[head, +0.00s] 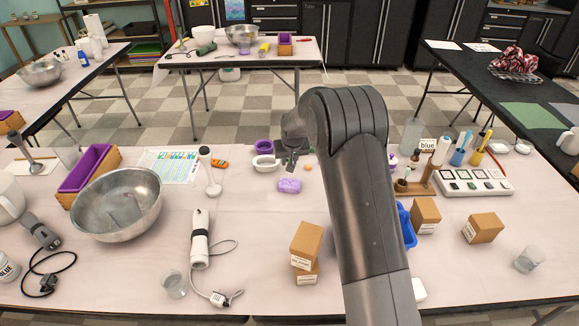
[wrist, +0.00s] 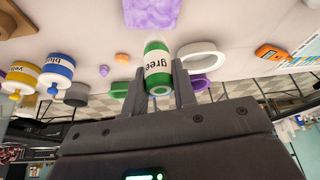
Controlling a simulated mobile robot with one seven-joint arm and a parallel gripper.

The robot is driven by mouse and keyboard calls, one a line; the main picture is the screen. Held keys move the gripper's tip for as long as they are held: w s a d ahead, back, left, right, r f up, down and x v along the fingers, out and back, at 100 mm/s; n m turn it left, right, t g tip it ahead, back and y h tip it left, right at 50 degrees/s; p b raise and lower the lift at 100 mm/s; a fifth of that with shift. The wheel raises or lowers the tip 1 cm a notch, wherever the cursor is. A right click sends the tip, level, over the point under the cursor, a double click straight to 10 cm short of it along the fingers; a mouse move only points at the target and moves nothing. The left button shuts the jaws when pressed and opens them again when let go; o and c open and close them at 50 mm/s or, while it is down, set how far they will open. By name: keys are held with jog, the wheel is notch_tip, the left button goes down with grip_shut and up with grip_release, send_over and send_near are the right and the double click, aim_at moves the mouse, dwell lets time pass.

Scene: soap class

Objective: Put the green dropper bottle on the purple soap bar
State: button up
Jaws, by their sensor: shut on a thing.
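The purple soap bar (head: 290,186) lies flat on the near table in the head view. It also shows at the top edge of the wrist view (wrist: 152,12). My gripper (head: 291,165) is behind the soap bar in the head view, close to it. In the wrist view my gripper (wrist: 160,88) is shut on the green dropper bottle (wrist: 157,68), whose label shows part of "green". The bottle is apart from the soap bar there. In the head view my gripper mostly hides the bottle.
A white dish (head: 264,164) and a purple ring-shaped item (head: 263,146) are left of my gripper. A small orange piece (head: 308,167) lies to the right. Cardboard boxes (head: 305,245) stand nearer. Table space left of the soap bar is clear.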

jog(key=shift+f, duration=1.5)
jog(key=shift+f, duration=0.1)
jog(key=o, duration=1)
jog(key=shift+c, duration=0.2)
jog(key=v, duration=1.2)
